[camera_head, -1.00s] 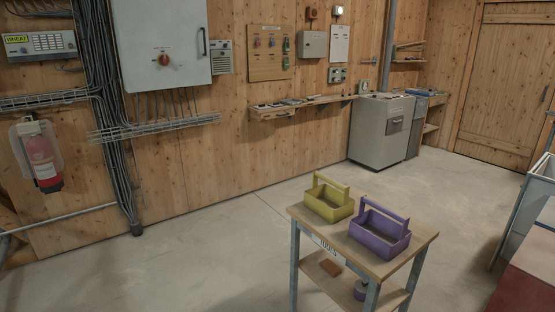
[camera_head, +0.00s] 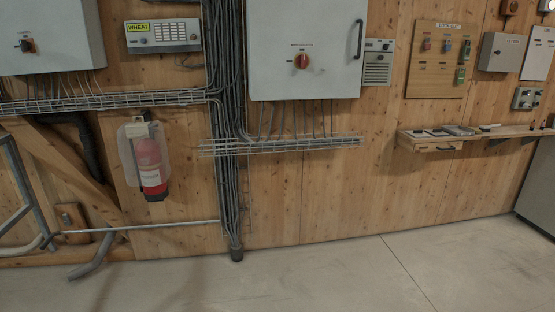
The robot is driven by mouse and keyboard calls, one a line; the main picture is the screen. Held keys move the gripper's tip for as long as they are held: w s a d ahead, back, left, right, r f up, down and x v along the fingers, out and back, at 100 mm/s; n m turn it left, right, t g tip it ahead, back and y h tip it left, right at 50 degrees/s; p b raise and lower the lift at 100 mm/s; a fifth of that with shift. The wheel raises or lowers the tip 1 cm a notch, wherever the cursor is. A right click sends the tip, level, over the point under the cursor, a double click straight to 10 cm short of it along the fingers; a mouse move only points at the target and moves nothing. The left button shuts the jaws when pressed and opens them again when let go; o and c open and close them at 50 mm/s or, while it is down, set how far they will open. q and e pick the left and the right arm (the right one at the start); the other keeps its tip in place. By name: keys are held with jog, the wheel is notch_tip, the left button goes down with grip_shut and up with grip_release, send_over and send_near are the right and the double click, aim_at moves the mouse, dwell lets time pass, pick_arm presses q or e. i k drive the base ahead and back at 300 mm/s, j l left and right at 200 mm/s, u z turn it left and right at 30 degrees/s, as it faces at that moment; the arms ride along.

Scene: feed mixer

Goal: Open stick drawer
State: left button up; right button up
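A small wooden drawer (camera_head: 437,147) with a dark handle sits under the left end of a wall shelf (camera_head: 500,132) at the right. Its front looks flush with the shelf, so it appears closed. No label can be read on it. Neither of my grippers shows in this view.
Grey electrical cabinets (camera_head: 306,50) hang on the wooden wall. A fire extinguisher (camera_head: 150,162) hangs at the left, beside a vertical cable bundle (camera_head: 226,130). A board with padlocks (camera_head: 440,58) is above the shelf. The concrete floor (camera_head: 330,275) in front is clear.

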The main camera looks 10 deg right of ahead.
aim_at(439, 147)
jog(key=i+z, duration=0.2)
jog(key=i, duration=0.3)
jog(key=i+z, duration=0.2)
jog(key=i, duration=0.25)
jog(key=i+j+z, duration=0.15)
jog(key=i, duration=0.35)
jog(key=i+j+z, duration=0.2)
jog(key=i, duration=0.25)
